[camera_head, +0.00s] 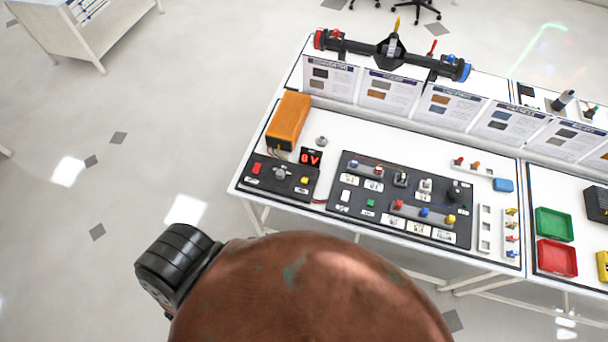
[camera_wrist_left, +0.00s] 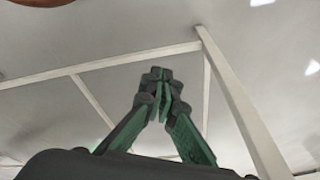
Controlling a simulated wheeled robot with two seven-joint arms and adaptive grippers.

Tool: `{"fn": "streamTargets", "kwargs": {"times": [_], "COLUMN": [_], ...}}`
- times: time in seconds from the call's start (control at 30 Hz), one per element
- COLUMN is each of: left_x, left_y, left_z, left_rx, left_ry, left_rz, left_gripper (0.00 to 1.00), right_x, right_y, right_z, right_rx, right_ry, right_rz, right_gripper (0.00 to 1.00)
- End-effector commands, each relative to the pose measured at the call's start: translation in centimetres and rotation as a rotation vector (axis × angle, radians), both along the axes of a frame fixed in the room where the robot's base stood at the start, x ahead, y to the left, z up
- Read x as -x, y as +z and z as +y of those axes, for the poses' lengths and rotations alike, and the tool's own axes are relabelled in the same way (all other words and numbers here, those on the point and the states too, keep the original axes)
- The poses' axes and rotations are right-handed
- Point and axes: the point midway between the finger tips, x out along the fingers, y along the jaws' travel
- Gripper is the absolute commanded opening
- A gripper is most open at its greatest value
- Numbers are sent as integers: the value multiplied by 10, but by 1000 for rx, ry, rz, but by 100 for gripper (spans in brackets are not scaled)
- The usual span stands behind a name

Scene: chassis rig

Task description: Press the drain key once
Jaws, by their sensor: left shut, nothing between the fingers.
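A small black control panel (camera_head: 268,186) sits at the left end of the white bench. It carries a red key (camera_head: 257,168), a round grey knob (camera_head: 280,173) and a yellow key (camera_head: 304,181). A red lit display (camera_head: 311,158) stands behind them and seems to read 0V. The labels are too small to read, so I cannot tell which key is the drain key. My left gripper (camera_wrist_left: 160,78) shows in the left wrist view, shut and empty, with pale floor and white frame bars beyond it. Neither gripper shows in the head view.
An orange box (camera_head: 288,121) stands behind the panel. A larger black board (camera_head: 390,214) with switches and coloured plugs lies to its right. Label cards and a black axle (camera_head: 360,47) stand at the back. A large copper-coloured dome (camera_head: 305,295) hides the front bottom.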

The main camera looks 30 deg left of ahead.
Motion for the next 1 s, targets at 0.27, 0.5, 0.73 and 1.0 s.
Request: {"fn": "streamTargets", "kwargs": {"times": [0.27, 0.5, 0.73, 1.0], "left_x": [-91, -165, -232, -280], "left_y": [163, 274, 356, 375], "left_z": [-9, -19, -38, -35], "left_rx": [-21, -72, -136, -205], "left_ry": [-64, -222, -448, -683], "left_rz": [-116, -252, -404, -519], "left_gripper": [0, 0, 0, 0], "right_x": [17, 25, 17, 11], "right_y": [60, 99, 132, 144], "right_z": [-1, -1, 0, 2], "right_rx": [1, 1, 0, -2], "right_ry": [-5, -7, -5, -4], "right_rz": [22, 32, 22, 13], "right_gripper": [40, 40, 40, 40]}}
